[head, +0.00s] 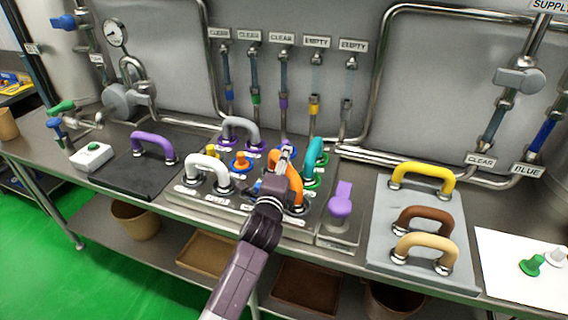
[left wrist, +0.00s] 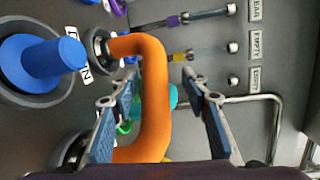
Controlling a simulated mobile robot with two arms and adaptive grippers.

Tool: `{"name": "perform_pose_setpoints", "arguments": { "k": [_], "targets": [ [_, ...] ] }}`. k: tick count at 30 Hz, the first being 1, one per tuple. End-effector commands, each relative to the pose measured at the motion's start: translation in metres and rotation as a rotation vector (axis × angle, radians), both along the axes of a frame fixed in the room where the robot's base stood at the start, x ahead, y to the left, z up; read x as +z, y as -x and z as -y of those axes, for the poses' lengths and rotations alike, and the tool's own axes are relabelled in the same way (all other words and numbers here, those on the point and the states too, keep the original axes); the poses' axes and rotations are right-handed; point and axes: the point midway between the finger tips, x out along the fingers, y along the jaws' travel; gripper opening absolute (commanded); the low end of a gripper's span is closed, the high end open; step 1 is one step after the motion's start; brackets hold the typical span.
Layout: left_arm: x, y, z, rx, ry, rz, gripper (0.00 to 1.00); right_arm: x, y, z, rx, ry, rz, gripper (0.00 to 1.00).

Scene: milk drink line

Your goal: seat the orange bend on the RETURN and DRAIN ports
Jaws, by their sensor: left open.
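The orange bend (head: 295,188) is at the port panel in the head view, partly hidden by my left gripper (head: 284,160). In the left wrist view, the orange bend (left wrist: 154,95) runs between the two fingers of my left gripper (left wrist: 158,80), which is open with a gap on the right side. The bend's upper end meets a round port (left wrist: 101,45) beside a label ending in N. Its lower end is hidden behind the gripper, near another port (left wrist: 68,150). I cannot tell whether either end is fully seated. My right gripper is not in view.
A blue plug (left wrist: 50,62) stands left of the bend. A teal bend (head: 315,155), a white bend (head: 205,168) and a grey bend (head: 240,128) crowd the panel. A grey board (head: 383,235) holds yellow, brown and tan bends.

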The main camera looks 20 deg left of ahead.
Motion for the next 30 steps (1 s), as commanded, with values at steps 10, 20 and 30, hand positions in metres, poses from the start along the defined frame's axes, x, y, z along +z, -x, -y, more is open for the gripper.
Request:
{"name": "perform_pose_setpoints", "arguments": {
  "k": [10, 20, 30],
  "targets": [
    [-0.001, 0.025, 0.003, 0.001, 0.0, -0.006, 0.42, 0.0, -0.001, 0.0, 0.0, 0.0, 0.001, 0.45],
    [0.008, 0.088, 0.011, -0.001, -0.001, -0.003, 0.42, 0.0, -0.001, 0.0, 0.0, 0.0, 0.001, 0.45],
    [0.014, 0.118, 0.014, 0.0, 0.0, 0.0, 0.42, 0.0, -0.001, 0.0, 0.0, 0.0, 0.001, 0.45]
  ]
}}
